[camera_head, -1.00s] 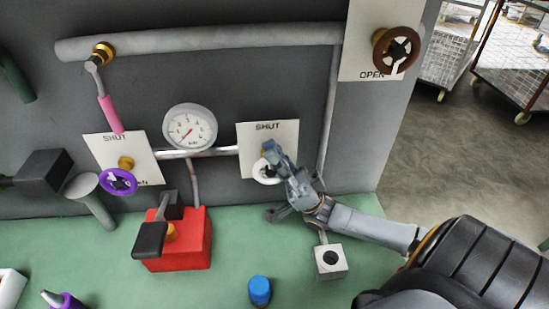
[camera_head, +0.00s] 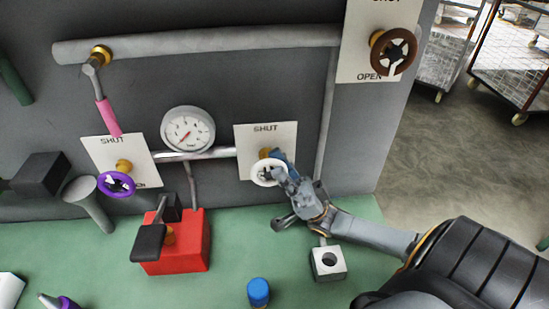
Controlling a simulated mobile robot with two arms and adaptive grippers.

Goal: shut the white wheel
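The white wheel (camera_head: 262,178) sits on a brass stem in front of a white plate (camera_head: 252,138) marked SHUT at the top. My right gripper (camera_head: 282,172) is at the right side of the wheel, its fingers overlapping the rim in the picture. The fingers are small and partly hidden, so I cannot tell whether they touch the wheel or are open or shut. The lower right of the plate is hidden behind the gripper. My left gripper is not clearly in view.
A purple wheel (camera_head: 117,185), a pink-handled lever (camera_head: 107,117) and a gauge (camera_head: 187,131) are to the left. A brown wheel (camera_head: 392,52) is at the upper right. A red box (camera_head: 182,252), a blue-capped item (camera_head: 258,291) and a grey block (camera_head: 328,262) stand on the green bench (camera_head: 215,292).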

